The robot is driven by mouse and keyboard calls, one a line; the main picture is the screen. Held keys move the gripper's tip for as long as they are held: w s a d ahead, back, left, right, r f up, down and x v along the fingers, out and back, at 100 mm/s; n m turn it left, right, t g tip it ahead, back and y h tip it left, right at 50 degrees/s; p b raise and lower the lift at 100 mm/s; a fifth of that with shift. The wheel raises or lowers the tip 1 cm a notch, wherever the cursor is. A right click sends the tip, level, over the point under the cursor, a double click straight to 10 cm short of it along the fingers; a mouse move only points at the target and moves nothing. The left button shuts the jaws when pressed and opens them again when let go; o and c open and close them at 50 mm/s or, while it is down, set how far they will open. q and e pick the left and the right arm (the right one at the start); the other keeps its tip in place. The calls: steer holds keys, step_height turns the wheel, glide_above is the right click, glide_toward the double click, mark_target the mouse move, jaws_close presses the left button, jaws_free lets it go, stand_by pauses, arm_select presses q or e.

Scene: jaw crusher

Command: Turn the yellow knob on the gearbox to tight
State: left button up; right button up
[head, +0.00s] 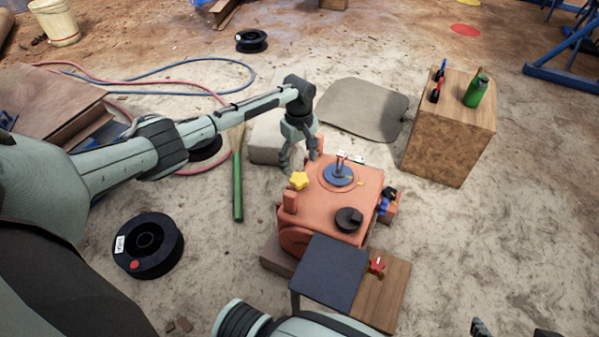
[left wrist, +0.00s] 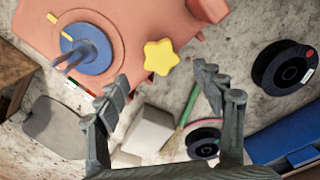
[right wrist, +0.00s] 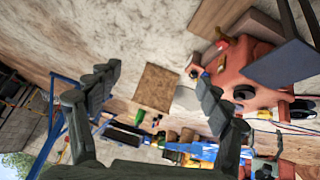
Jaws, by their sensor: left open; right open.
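The orange gearbox (head: 318,218) stands on the ground in the middle of the head view. The yellow star-shaped knob (head: 299,181) sits at its left side, and shows clearly in the left wrist view (left wrist: 160,57). My left gripper (head: 301,160) is open and empty, pointing down just behind the knob. In the left wrist view its fingers (left wrist: 163,77) are spread, with the knob just beyond the gap between the tips. Contact cannot be told. I see no tight marking by the knob. My right gripper (right wrist: 158,80) is open and empty, away from the gearbox.
A blue dial with two upright pins (head: 338,175) and a black knob (head: 349,220) are on the gearbox top. A dark panel (head: 328,272) and wooden board stand in front. A wooden box (head: 440,145) with a green bottle stands right. A black spool (head: 148,246) lies left.

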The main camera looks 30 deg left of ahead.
mark_target(299, 179)
arm_select(q)
step_height(299, 179, down, 6)
steer(key=shift+s+f+b, duration=0.1)
steer(key=shift+f+b, duration=0.15)
steer(key=shift+b, duration=0.65)
steer(key=shift+f, duration=0.25)
arm_select(e)
steer(key=w+a+r+n+t+y, duration=0.1)
steer(key=w+a+r+t+y, duration=0.1)
steer(key=w+a+r+t, duration=0.3)
steer(key=shift+w+a+r+y, duration=0.4)
steer(key=shift+w+a+r, duration=0.45)
steer(key=shift+a, duration=0.35)
